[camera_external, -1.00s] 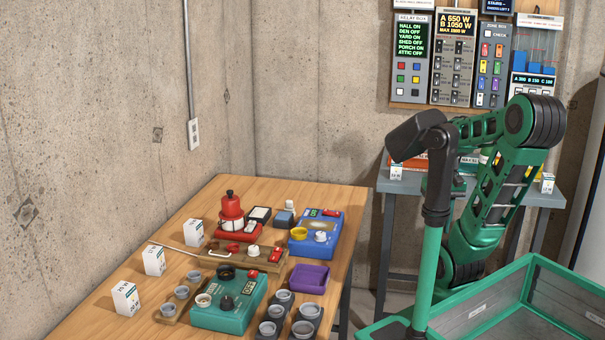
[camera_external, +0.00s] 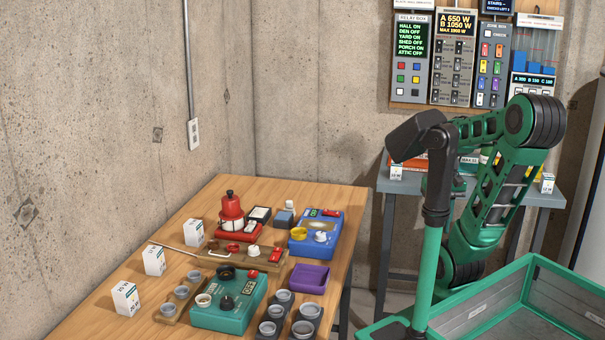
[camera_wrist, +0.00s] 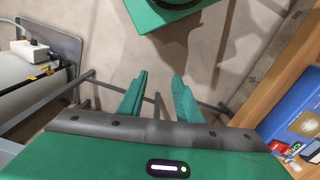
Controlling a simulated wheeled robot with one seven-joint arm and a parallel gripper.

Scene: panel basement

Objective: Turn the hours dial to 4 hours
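Which control is the hours dial cannot be told, as the labels are too small to read. A teal box (camera_external: 215,318) with dark knobs and a small display stands at the front of the wooden table (camera_external: 215,195). A blue box (camera_external: 334,226) with a display, a yellow part and a white knob (camera_external: 320,237) stands farther back; a blue device also shows at the right edge of the wrist view (camera_wrist: 285,122). My gripper (camera_wrist: 159,80) is open and empty, its green fingers apart over the floor, away from both boxes. In the external view its fingers are hidden.
Between the boxes lie a wooden board (camera_external: 225,257) with small controls and a purple tray (camera_external: 310,278). Grey cups, white cartons (camera_external: 125,298) and a red device (camera_external: 231,210) crowd the table. A grey bench (camera_external: 390,185) stands behind, below wall panels (camera_external: 410,80).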

